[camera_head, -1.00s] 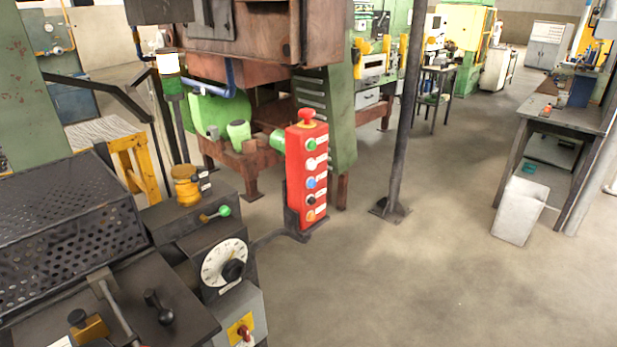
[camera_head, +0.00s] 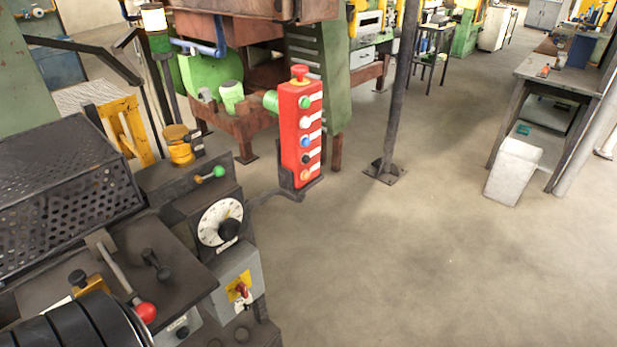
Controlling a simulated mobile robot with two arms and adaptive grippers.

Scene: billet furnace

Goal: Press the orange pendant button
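The red pendant box (camera_head: 292,132) stands upright on a bracket arm left of the picture's middle. Its front carries a column of buttons with white labels. The orange button (camera_head: 305,174) is the lowest one. Above it are a black button (camera_head: 305,159), a blue button (camera_head: 305,142), a white button and a green button (camera_head: 305,102). A red mushroom knob (camera_head: 300,72) sits on top. Neither of my grippers is in view, and nothing covers the orange button.
A grey control console with a white dial (camera_head: 220,222) and a red-knobbed lever (camera_head: 146,312) stands left of the pendant. A dark post (camera_head: 393,110) rises behind it to the right. A workbench (camera_head: 530,70) is at far right. The floor in front and right is clear.

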